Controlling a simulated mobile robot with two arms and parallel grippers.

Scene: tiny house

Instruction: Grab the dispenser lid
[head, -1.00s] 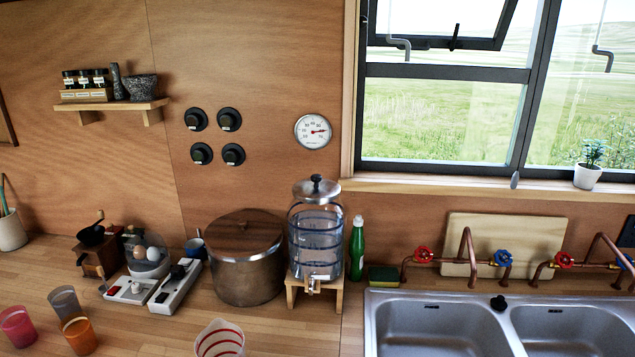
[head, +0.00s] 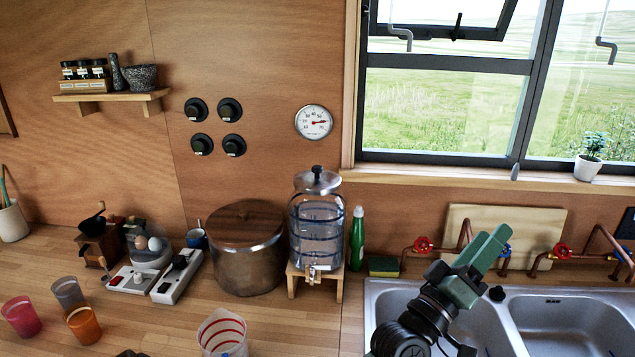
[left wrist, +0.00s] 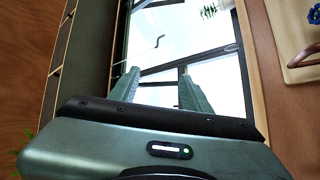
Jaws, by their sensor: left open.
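The dispenser lid (head: 317,184) is a silver metal cover with a black knob, sitting on top of the clear glass dispenser (head: 316,238). The dispenser stands on a small wooden stand, with its tap facing front. My left gripper (head: 488,245) is green, open and empty. It is above the sink in the head view, well to the right of the lid and apart from it. In the left wrist view its two fingers (left wrist: 158,85) are spread, with the window behind them and no lid in sight. My right gripper is not in view.
A large pot (head: 247,270) with a wooden cover stands left of the dispenser. A green bottle (head: 357,240) stands close on its right. Copper taps (head: 420,246) and a cutting board (head: 490,225) are behind the sink. A measuring cup (head: 222,335) is in front.

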